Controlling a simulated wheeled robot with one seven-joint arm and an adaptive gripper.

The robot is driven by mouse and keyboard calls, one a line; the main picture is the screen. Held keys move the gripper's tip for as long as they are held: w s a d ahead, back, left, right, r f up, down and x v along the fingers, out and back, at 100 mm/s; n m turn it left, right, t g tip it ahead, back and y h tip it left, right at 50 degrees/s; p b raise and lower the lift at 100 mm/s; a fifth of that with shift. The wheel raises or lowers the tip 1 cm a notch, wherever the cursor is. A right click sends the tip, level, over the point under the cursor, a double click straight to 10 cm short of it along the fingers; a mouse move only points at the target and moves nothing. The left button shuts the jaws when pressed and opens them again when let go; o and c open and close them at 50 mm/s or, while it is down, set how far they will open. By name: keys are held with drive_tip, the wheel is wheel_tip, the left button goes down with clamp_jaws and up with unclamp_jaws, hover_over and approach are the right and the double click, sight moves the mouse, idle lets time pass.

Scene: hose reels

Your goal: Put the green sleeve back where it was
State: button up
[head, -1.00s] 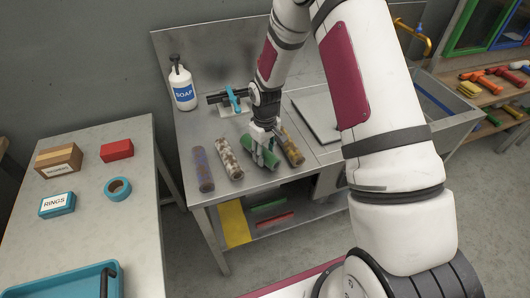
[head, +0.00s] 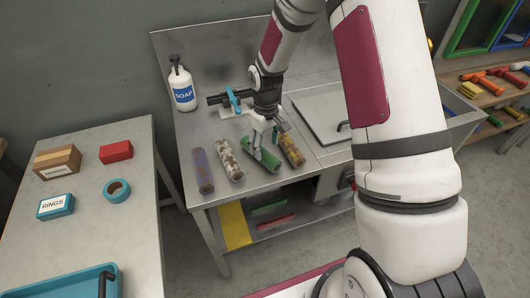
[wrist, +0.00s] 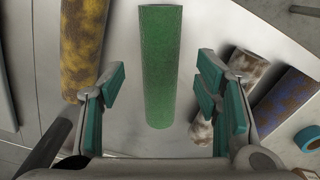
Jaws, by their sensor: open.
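The green sleeve (head: 262,157) lies on the steel counter between a white-and-brown sleeve (head: 229,162) and a yellow-and-brown sleeve (head: 291,150). My gripper (head: 267,143) is open just above it. In the wrist view the green sleeve (wrist: 160,70) lies lengthwise between the spread teal finger pads of my gripper (wrist: 162,85), with gaps on both sides. The pads do not appear to touch it. I cannot tell the exact height of the fingers above it.
A purple-and-brown sleeve (head: 203,171) lies at the row's left end. Behind the row are a soap bottle (head: 182,88) and a blue clamp (head: 233,99) with a dark rod. A sink lid (head: 318,117) is to the right. The counter's front edge is close to the sleeves.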

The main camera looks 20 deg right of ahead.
wheel_tip(320, 180, up, 7)
wheel_tip(320, 180, up, 10)
drive_tip(key=m+t, duration=0.1)
hover_over(266, 153)
drive_tip(key=s, duration=0.4)
drive_tip(key=s+r+m+t, duration=0.1)
drive_tip(key=s+r+t, duration=0.1)
drive_tip(key=s+r, duration=0.5)
drive_tip(key=s+a+r+m+t, duration=0.1)
drive_tip(key=s+r, duration=0.6)
drive_tip(key=s, duration=0.8)
drive_tip(key=shift+r+m+t+b, duration=0.25)
drive_tip(key=shift+m+t+b, duration=0.15)
drive_tip(key=shift+m+t, duration=0.35)
drive_tip(key=shift+d, duration=0.1)
